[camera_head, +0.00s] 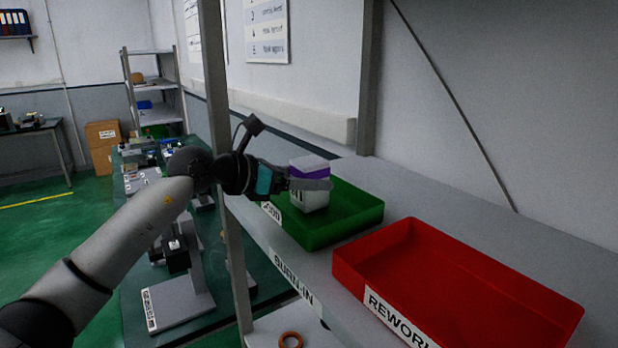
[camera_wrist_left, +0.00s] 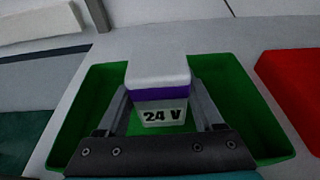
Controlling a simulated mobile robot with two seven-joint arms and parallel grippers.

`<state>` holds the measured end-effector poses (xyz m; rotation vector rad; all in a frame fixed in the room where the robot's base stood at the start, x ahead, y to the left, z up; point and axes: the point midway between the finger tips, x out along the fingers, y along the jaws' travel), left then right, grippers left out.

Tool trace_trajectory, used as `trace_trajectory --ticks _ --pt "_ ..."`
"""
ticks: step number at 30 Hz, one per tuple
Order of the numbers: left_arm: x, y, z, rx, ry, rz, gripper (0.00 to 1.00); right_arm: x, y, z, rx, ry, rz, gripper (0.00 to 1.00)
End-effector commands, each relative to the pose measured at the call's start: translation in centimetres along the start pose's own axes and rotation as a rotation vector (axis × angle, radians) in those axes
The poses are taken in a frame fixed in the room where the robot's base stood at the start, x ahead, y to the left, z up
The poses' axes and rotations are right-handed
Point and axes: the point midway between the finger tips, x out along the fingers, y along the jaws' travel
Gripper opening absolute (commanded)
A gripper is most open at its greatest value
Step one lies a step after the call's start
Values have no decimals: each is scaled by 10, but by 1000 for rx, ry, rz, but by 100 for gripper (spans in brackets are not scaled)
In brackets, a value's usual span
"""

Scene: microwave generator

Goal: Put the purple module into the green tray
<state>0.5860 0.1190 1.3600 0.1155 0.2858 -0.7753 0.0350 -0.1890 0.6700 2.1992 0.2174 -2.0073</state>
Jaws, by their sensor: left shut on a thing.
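The purple module (camera_head: 309,172) is a white block with a purple band, held over the green tray (camera_head: 345,222) on the shelf. In the left wrist view the module (camera_wrist_left: 158,82) shows a "24 V" label and sits between the fingers, with the green tray (camera_wrist_left: 262,138) around and behind it. My left gripper (camera_head: 312,184) is shut on the module. I cannot tell how far its underside is from the tray floor. My right gripper is not in view.
A red tray (camera_head: 405,238) labelled "REWORK" stands on the shelf to the right of the green tray. A grey shelf post (camera_head: 222,130) rises left of the trays. A green-topped bench (camera_head: 215,305) with equipment lies lower left.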

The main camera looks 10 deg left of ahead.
Motion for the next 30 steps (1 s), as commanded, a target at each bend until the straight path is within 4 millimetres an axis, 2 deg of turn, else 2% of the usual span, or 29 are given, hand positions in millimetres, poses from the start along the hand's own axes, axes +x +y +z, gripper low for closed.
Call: trace_trajectory --ticks 8,9,15,16,26,30 --pt "1 0 -2 1 -4 0 0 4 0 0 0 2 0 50" --pt "1 0 -2 0 -1 0 73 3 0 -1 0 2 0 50" --pt "1 0 -2 0 0 0 95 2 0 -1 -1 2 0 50" --pt "1 0 -2 0 0 0 98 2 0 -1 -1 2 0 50" --pt "0 0 2 1 0 0 98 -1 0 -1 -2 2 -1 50" --pt "-15 1 0 3 0 3 98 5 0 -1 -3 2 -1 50"
